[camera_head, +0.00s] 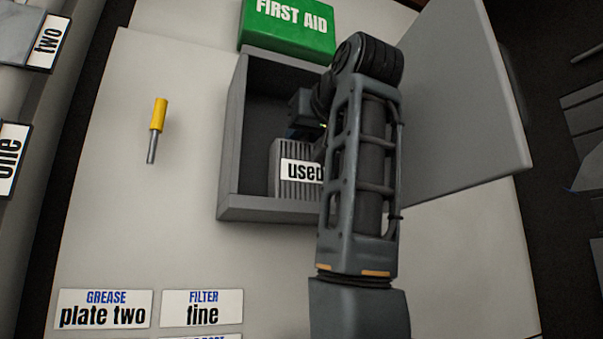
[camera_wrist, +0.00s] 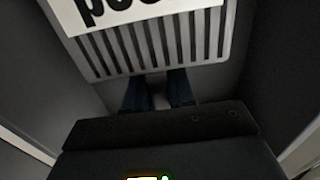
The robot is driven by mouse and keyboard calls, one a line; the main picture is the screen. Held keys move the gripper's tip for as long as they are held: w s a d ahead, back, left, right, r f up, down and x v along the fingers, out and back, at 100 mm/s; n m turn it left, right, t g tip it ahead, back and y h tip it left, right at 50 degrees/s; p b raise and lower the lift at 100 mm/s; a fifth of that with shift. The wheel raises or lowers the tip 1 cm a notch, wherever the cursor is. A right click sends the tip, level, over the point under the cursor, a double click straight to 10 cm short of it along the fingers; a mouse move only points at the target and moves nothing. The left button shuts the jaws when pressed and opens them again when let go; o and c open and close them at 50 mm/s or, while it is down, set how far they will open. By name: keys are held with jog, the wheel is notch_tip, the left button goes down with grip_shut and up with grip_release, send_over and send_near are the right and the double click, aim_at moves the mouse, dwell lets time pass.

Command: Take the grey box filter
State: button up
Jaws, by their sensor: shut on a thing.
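The grey box filter (camera_head: 283,187) stands inside an open grey cabinet (camera_head: 234,150). It has a ribbed front and a white label that reads "used". In the wrist view the filter (camera_wrist: 155,48) fills the top middle, with its label upside down. My gripper (camera_wrist: 160,88) reaches into the cabinet and is shut on the filter's near edge. In the head view my gripper (camera_head: 308,122) is at the filter's back top, partly hidden by my arm. The arm also covers the filter's right side.
The cabinet door (camera_head: 455,110) stands open to the right, close beside my arm. A green first aid box (camera_head: 288,25) is above the cabinet. A yellow-handled tool (camera_head: 157,128) is at the left. Labels "plate two" (camera_head: 103,310) and "fine" (camera_head: 202,309) are at the bottom.

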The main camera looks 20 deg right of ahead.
grip_shut()
jog(key=shift+s+r, duration=0.1)
dwell(0.3)
